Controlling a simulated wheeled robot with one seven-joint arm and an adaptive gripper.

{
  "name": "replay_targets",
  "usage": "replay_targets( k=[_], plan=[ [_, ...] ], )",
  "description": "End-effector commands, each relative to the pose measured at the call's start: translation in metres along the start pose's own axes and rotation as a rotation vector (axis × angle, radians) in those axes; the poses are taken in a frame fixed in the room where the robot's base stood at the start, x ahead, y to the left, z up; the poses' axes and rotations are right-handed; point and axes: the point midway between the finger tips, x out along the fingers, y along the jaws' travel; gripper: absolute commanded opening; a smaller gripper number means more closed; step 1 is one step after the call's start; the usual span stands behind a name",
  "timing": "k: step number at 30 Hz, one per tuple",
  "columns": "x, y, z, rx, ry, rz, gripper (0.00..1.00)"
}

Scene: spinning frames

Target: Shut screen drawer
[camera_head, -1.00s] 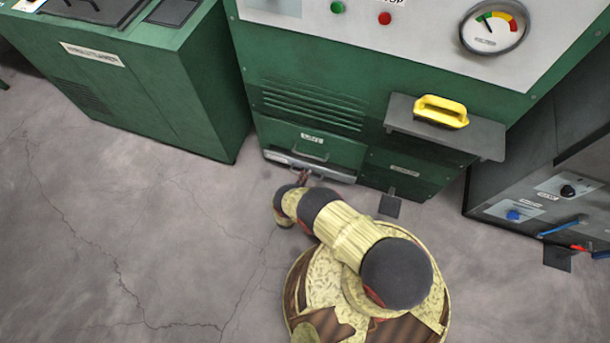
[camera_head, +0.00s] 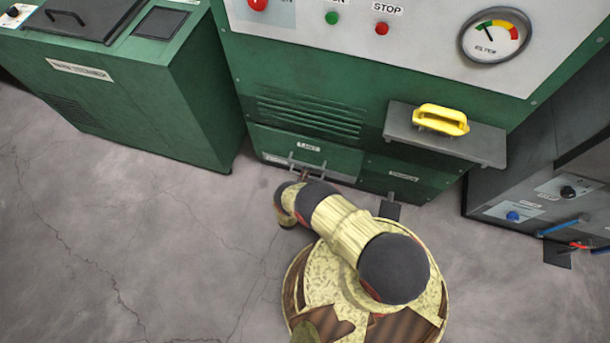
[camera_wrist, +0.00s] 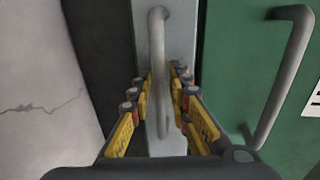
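The screen drawer (camera_head: 277,159) is a low pale grey front at the bottom left of the green machine, below the panel labelled LINT. In the head view it sits nearly level with the machine's face. In the wrist view its grey front (camera_wrist: 178,148) fills the middle, with a bar handle (camera_wrist: 158,50) on it. My gripper (camera_wrist: 162,72) has one finger on each side of this handle. Whether the fingers press on it I cannot tell. In the head view my arm largely hides the gripper (camera_head: 304,176).
The green LINT panel (camera_wrist: 225,60) with its own handle (camera_wrist: 285,75) is right beside the drawer. A grey shelf with a yellow handle (camera_head: 440,119) juts out above right. A dark pedal (camera_head: 390,211) is on the floor. Floor to the left is open.

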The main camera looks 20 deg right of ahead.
Motion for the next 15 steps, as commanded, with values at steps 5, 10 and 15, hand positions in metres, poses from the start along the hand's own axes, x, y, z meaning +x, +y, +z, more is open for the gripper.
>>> replay_targets(
  k=[5, 10, 15],
  plan=[
    [-0.0005, 0.0002, -0.0003, -0.001, 0.000, 0.000, 0.26],
    [-0.0007, 0.0002, -0.0004, -0.001, 0.000, 0.000, 0.26],
    [-0.0092, 0.0004, 0.0009, -0.003, -0.003, 0.001, 0.26]
  ],
)
